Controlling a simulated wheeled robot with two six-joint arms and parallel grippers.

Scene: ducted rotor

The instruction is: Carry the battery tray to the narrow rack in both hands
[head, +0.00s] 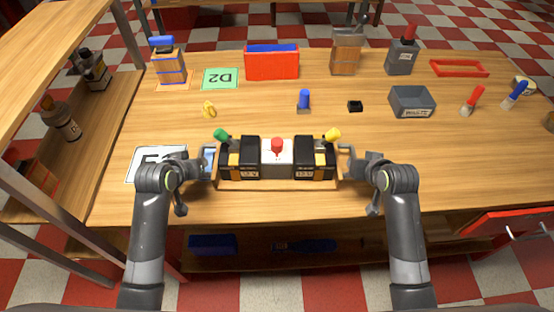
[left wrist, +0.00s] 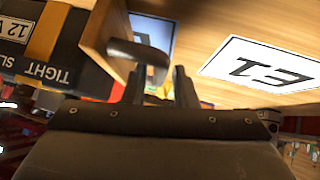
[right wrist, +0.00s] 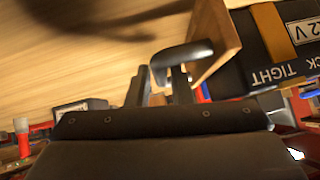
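The wooden battery tray (head: 278,184) sits near the front middle of the table, holding two black batteries (head: 243,158) (head: 315,158) with a white, red-knobbed box (head: 277,157) between them. Green and yellow knobs stand behind. My left gripper (head: 207,161) is at the tray's left end; the left wrist view shows a dark handle bar (left wrist: 138,51) by its parted fingertips. My right gripper (head: 347,160) is at the right end, fingers parted by another handle bar (right wrist: 182,56). I see no clear grip on either bar. I cannot tell which furniture is the narrow rack.
A wooden shelf unit (head: 45,45) with bottles stands left of the table. The E1 card (head: 150,155) lies left of the tray, partly behind my left arm. A red bin (head: 271,65), wooden containers and a grey box (head: 411,103) stand farther back. The table's right front is clear.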

